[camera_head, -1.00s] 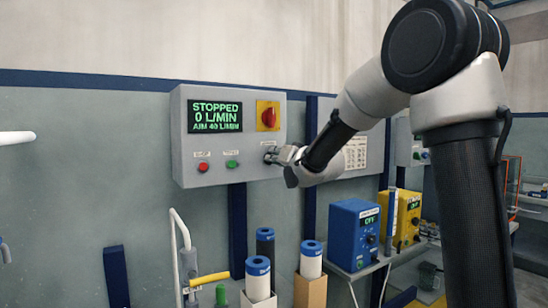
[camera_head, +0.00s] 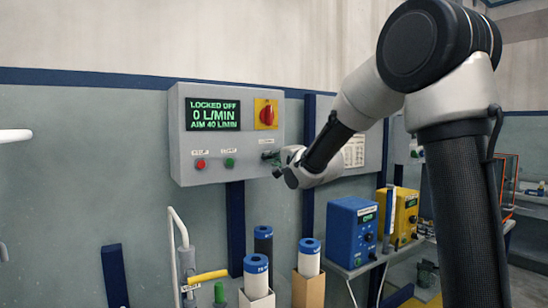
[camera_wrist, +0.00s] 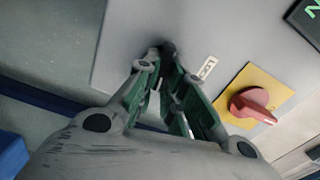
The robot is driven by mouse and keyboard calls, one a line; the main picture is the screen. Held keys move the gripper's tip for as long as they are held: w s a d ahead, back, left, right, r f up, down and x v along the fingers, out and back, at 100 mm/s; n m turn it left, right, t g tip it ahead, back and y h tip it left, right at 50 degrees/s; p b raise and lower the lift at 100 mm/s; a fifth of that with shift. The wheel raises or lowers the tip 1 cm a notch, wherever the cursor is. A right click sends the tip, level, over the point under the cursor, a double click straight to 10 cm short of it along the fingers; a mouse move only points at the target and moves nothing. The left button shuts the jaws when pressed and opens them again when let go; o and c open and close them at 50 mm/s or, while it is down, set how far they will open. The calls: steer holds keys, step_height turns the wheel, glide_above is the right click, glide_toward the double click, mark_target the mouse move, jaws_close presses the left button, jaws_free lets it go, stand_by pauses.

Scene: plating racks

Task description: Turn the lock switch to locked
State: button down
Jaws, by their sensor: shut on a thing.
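The grey control box (camera_head: 181,165) hangs on the wall, and its screen (camera_head: 213,115) reads "LOCKED OFF", 0 L/MIN. My gripper (camera_head: 275,159) is at the lower right of the box face. It is shut on the small dark lock switch, which the fingers mostly hide. In the wrist view the fingertips (camera_wrist: 159,68) close around the dark lock switch (camera_wrist: 168,47), beside a small white label (camera_wrist: 207,67). The switch's exact angle is hard to see.
A red rotary knob (camera_head: 267,115) on a yellow plate sits above my gripper; it also shows in the wrist view (camera_wrist: 252,105). A red button (camera_head: 200,164) and a green button (camera_head: 229,162) are to the left. Blue-capped filter cartridges (camera_head: 309,258) stand below.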

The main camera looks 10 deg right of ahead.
steer(key=shift+f+m, duration=0.15)
steer(key=shift+m, duration=0.75)
steer(key=c, duration=1.5)
jaws_free()
steer(key=v, duration=1.2)
